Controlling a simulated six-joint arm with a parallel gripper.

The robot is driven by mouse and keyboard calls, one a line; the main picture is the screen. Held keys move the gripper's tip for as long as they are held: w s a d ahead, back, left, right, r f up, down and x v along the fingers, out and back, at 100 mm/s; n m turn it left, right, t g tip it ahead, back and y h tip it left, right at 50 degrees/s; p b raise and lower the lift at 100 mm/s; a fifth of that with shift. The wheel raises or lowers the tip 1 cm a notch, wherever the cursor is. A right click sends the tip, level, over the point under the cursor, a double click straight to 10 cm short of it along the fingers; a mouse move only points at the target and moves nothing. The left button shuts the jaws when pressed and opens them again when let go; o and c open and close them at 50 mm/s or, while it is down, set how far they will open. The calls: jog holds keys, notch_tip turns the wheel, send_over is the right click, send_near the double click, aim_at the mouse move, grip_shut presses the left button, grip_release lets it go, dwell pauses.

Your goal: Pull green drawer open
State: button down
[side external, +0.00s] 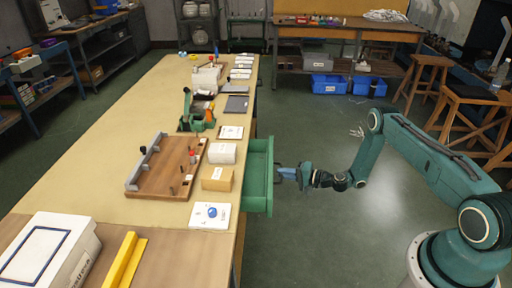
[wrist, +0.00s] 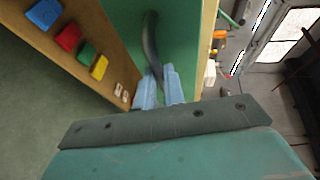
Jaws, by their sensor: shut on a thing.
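The green drawer (side external: 259,176) stands out from the right side of the long workbench, partly pulled out, in the side external view. Its green front (wrist: 178,28) fills the upper middle of the wrist view, with a dark curved handle (wrist: 150,40) on it. My gripper (side external: 281,172) is at the drawer's front face, its blue fingers shut on the handle. The fingers (wrist: 158,88) also show in the wrist view, on either side of the handle's lower end. The gripped part of the handle is hidden between them.
The workbench top (side external: 100,178) carries a wooden board with pegs (side external: 165,168), a white box (side external: 222,153), a cardboard box (side external: 217,179) and a white card with a blue dot (side external: 211,215) near the drawer. The floor right of the drawer, around my arm, is clear. Wooden stools (side external: 424,80) stand farther back.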

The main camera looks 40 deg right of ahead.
jog(key=s+d, duration=0.5)
jog(key=shift+s+d, duration=0.35)
jog(key=shift+s, duration=0.05)
jog(key=c, duration=1.5)
grip_release()
jog(key=shift+s+d, duration=0.1)
jog(key=v, duration=0.7)
jog(key=shift+s, duration=0.15)
jog(key=shift+r, duration=0.15)
